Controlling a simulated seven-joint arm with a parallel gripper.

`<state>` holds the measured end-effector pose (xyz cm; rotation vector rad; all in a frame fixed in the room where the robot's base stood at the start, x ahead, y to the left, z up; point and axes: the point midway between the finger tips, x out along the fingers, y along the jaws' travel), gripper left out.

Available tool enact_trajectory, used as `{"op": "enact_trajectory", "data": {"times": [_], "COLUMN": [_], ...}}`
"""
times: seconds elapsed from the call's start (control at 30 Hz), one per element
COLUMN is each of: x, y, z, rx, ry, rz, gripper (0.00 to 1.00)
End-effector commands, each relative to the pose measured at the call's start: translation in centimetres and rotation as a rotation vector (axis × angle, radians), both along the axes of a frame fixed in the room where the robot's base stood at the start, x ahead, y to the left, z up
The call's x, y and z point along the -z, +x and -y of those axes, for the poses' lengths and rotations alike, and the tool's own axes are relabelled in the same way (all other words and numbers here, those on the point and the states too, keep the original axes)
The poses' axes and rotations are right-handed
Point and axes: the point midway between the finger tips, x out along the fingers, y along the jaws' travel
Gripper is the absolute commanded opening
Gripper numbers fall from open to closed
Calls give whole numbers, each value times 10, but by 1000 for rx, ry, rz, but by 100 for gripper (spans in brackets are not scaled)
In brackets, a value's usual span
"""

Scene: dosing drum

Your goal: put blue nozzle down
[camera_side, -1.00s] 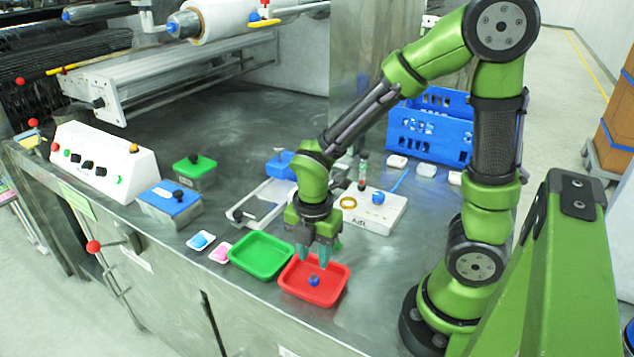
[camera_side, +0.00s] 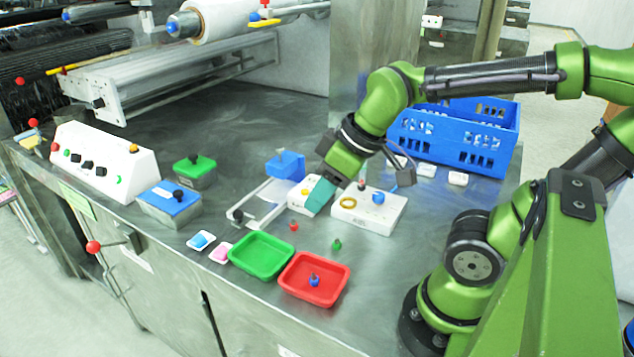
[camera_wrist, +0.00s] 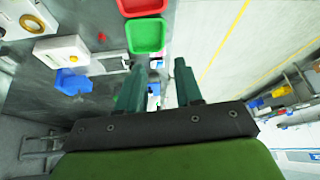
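A small blue nozzle (camera_side: 314,281) with a dark tip stands in the red tray (camera_side: 338,290) at the front of the bench in the side view. My gripper (camera_side: 314,203) is well behind and above the tray, tilted, near a white box with a yellow button (camera_side: 296,207). In the wrist view my gripper (camera_wrist: 156,72) has its two fingers apart with nothing held between them. That view shows part of the red tray (camera_wrist: 142,6) at the top edge, but the nozzle is out of frame.
A green tray (camera_side: 240,262) sits left of the red one. A small red piece (camera_side: 293,226) and a small green piece (camera_side: 336,244) stand on the bench. A white box with a gold ring (camera_side: 372,219) and a blue crate (camera_side: 490,152) are at the right. Bare bench lies right of the green piece.

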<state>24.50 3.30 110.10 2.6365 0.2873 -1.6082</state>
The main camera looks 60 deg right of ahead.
Motion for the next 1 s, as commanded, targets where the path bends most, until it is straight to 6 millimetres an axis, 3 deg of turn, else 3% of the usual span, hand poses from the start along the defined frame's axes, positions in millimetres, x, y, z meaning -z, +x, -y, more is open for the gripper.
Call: {"op": "enact_trajectory", "data": {"times": [0.1, 0.3, 1.0], "x": [-14, -23, -24], "y": [-6, -9, -9], "z": [1, 1, 1], "rx": [245, 431, 442], "ry": [158, 294, 303], "rz": [55, 83, 82], "gripper": [35, 35, 35]}}
